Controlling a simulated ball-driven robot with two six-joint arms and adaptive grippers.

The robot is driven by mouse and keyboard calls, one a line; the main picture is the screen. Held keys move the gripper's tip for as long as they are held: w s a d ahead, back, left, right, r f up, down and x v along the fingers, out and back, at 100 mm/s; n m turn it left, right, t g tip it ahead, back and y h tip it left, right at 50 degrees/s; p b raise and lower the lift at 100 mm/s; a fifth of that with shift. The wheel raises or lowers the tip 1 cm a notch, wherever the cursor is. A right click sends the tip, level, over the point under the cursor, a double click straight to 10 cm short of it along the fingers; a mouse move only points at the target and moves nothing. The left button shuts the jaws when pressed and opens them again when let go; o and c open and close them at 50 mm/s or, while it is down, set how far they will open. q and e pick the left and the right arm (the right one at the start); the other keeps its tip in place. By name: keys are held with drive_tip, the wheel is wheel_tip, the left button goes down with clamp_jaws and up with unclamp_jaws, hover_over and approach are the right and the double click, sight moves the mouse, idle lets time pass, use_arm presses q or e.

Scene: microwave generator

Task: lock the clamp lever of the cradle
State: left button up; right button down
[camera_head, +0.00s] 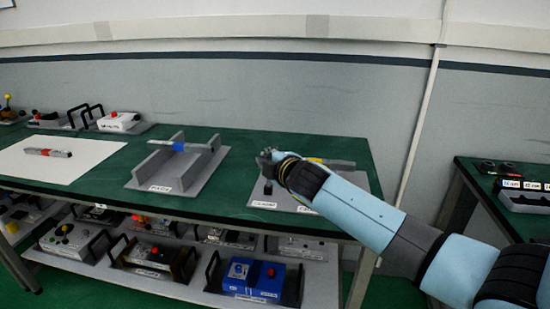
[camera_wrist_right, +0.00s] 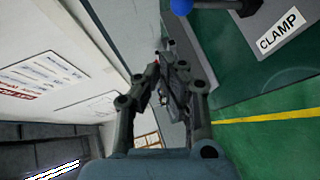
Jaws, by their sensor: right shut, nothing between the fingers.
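A grey fixture plate (camera_head: 284,194) lies on the right end of the green table, partly hidden behind my right arm. It carries white labels, a small dark upright part (camera_head: 268,187) and a grey piece with a yellow end (camera_head: 318,161). In the right wrist view a CLAMP label (camera_wrist_right: 281,31) shows at the top right, with a blue ball knob (camera_wrist_right: 181,6) on a dark rod, cut by the upper edge. My right gripper (camera_head: 266,157) is above the plate, shut and empty; its fingers also show in the wrist view (camera_wrist_right: 172,72). My left gripper is not in view.
A white sheet (camera_head: 75,166) with a marker lies further left. Devices crowd the lower shelf (camera_head: 180,288). Another table (camera_head: 480,180) stands right, beyond a gap.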

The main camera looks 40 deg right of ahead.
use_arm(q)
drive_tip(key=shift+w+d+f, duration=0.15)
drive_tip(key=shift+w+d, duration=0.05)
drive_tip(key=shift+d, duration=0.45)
use_arm(e)
drive_tip(key=v, duration=0.2)
drive_tip(key=r+v, duration=0.1)
drive_tip(key=v, duration=0.2)
drive_tip(key=shift+s+a, duration=0.1)
drive_tip(key=shift+a, duration=0.05)
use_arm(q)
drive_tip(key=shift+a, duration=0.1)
use_arm(e)
drive_tip(key=shift+a+r, duration=0.1)
